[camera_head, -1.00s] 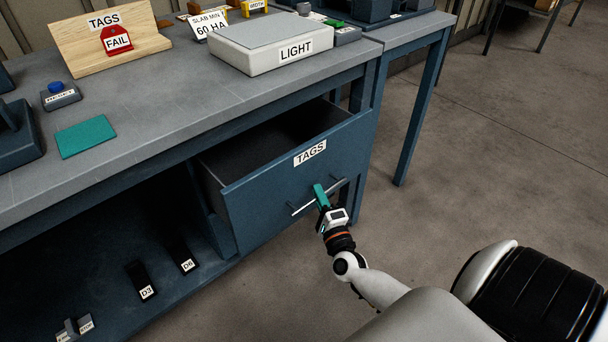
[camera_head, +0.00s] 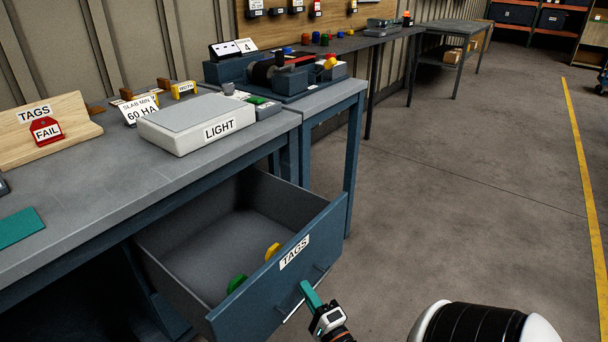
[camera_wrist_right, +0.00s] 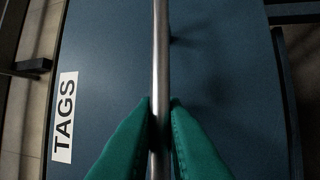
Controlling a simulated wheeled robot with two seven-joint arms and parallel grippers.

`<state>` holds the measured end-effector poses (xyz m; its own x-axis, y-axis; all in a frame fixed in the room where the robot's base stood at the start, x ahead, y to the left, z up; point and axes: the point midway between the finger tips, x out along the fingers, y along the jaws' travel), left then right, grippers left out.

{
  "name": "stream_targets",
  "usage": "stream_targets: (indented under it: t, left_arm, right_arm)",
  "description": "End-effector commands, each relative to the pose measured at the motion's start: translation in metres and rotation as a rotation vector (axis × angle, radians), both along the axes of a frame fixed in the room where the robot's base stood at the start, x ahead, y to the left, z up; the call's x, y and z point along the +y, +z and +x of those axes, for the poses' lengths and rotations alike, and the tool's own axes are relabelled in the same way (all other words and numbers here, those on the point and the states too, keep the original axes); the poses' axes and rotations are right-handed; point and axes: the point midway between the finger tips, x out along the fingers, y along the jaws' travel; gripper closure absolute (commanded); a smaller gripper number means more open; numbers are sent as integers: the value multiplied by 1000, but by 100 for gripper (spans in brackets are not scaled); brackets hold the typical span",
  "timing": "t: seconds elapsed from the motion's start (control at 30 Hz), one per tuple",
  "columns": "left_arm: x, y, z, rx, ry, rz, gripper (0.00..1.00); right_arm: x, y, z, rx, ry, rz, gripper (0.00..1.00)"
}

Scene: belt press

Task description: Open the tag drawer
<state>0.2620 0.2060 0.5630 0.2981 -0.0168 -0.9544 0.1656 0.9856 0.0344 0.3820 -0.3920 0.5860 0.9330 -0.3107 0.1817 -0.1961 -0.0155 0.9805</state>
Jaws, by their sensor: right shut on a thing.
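The tag drawer (camera_head: 330,225), a blue drawer with a white TAGS label, stands pulled out from under the workbench. Inside it lie a green tag (camera_head: 236,283) and a yellow tag (camera_head: 272,251). My right gripper (camera_head: 308,292) is at the drawer's front, shut on the metal bar handle (camera_head: 292,312). In the right wrist view, the teal fingertips (camera_wrist_right: 160,110) sit on both sides of the handle bar (camera_wrist_right: 161,50), with the TAGS label (camera_wrist_right: 65,117) to the left. My left gripper is not in view.
On the workbench (camera_head: 110,165) stand a LIGHT box (camera_head: 195,124), a wooden board (camera_head: 60,140) with a red FAIL tag (camera_head: 46,130), and a teal mat (camera_head: 18,227). A second table (camera_head: 335,95) with a press stands behind. The floor to the right is clear.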

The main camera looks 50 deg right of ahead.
Motion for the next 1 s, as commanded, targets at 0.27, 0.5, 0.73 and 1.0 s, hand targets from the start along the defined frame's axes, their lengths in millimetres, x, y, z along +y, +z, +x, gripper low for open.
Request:
stream_targets:
  t: [0.27, 0.5, 0.73, 1.0]
  left_arm:
    - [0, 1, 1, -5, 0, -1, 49]
    - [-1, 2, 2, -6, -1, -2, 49]
    - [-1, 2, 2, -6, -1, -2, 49]
    - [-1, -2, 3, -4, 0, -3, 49]
  right_arm:
    - [1, -2, -1, 4, 3, 2, 100]
    - [1, -1, 0, 3, 1, 1, 68]
    - [1, -1, -2, 2, 0, 1, 68]
    - [14, -9, -42, 6, 1, 1, 68]
